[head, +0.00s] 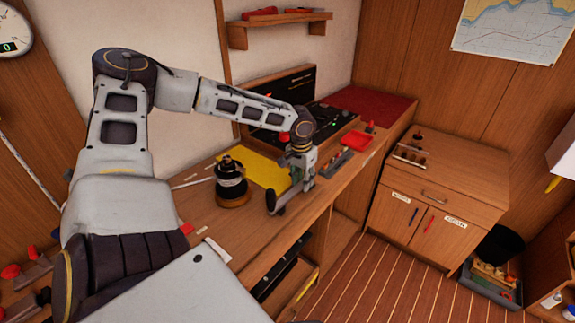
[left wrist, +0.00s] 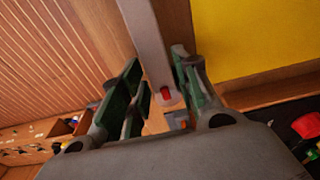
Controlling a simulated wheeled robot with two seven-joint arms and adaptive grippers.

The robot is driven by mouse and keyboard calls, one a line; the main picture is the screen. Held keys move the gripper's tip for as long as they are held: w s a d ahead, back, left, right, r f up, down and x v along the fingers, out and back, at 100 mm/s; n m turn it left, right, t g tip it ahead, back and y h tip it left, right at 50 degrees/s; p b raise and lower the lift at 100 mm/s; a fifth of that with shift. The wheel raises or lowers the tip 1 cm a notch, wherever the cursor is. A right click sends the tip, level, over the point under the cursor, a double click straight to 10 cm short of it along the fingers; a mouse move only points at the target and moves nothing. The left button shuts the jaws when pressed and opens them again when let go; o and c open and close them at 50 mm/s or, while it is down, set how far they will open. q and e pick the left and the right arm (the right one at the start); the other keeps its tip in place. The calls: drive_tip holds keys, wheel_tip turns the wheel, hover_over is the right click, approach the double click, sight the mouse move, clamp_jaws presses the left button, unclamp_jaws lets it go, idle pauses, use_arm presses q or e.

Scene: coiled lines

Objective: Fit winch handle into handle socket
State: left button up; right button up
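The winch handle (head: 272,200) is a grey bar with a dark end, near the bench's front edge. In the left wrist view the bar (left wrist: 150,50) comes in from the top and has a small red mark at its end. My left gripper (head: 304,172) points down over the bench. My right gripper is out of view.
A yellow sheet (head: 262,168) lies on the bench behind the winch. A dark instrument panel (head: 282,98) and a red tray (head: 357,141) are farther back. A low cabinet (head: 450,180) stands right of the bench. Open floor (head: 375,270) lies in front.

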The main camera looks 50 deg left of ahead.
use_arm(q)
clamp_jaws()
drive_tip(key=shift+r+p, duration=0.3)
drive_tip(key=shift+r, duration=0.1)
idle(0.5)
drive_tip(key=shift+r, duration=0.2)
drive_tip(key=shift+r+p, duration=0.75)
drive_tip(key=shift+p, duration=0.05)
drive_tip(key=shift+r+p, duration=0.95)
drive_tip(key=shift+r, duration=0.35)
